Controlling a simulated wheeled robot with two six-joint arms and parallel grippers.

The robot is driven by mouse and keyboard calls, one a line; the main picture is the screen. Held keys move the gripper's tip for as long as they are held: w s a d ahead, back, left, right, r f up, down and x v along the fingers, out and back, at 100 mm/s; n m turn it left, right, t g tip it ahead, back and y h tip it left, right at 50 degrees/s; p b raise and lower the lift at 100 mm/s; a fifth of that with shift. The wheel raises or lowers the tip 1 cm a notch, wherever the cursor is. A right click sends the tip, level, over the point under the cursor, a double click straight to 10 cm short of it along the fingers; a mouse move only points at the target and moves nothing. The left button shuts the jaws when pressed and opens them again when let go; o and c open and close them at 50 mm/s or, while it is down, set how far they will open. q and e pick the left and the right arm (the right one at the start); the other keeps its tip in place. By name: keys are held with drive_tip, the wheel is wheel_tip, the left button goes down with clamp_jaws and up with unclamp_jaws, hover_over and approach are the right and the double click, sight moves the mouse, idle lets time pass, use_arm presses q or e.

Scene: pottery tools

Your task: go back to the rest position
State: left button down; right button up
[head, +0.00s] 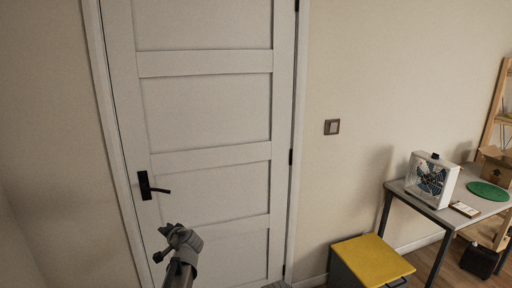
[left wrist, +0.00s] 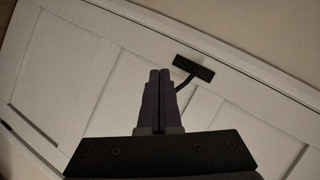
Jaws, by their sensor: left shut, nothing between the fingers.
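My left gripper (head: 178,236) is in front of the lower part of a white panelled door in the head view, a little below the black door handle (head: 147,187). In the left wrist view, my left gripper (left wrist: 159,72) has its two fingers together with nothing between them. The black handle (left wrist: 194,68) shows just beyond and to the right of the fingertips there. The gripper looks apart from the handle in the head view. My right gripper is not in either view.
The white door (head: 205,110) is shut in its frame. A yellow-topped box (head: 372,260) stands on the floor right of the door. A grey table (head: 440,212) at the right holds a white box fan (head: 432,180) and a green disc (head: 488,191). A light switch (head: 332,127) is on the wall.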

use_arm(q)
drive_tip(key=s+d+f+g+h+p, duration=0.1)
drive_tip(key=s+d+f+g+h, duration=0.1)
drive_tip(key=s+d, duration=0.7)
drive_tip(key=s+d+f+g+h+p, duration=0.1)
drive_tip(key=s+d+f+g+h, duration=0.2)
drive_tip(key=s+d, duration=0.6)
drive_tip(key=s+d+f+g+h, duration=0.3)
drive_tip(key=s+d+f+g, duration=0.2)
drive_tip(key=s+d, duration=0.4)
drive_tip(key=s, duration=0.5)
drive_tip(key=shift+d+p, duration=0.35)
drive_tip(key=shift+p, duration=0.05)
drive_tip(key=shift+d+f, duration=0.1)
drive_tip(key=shift+d, duration=0.05)
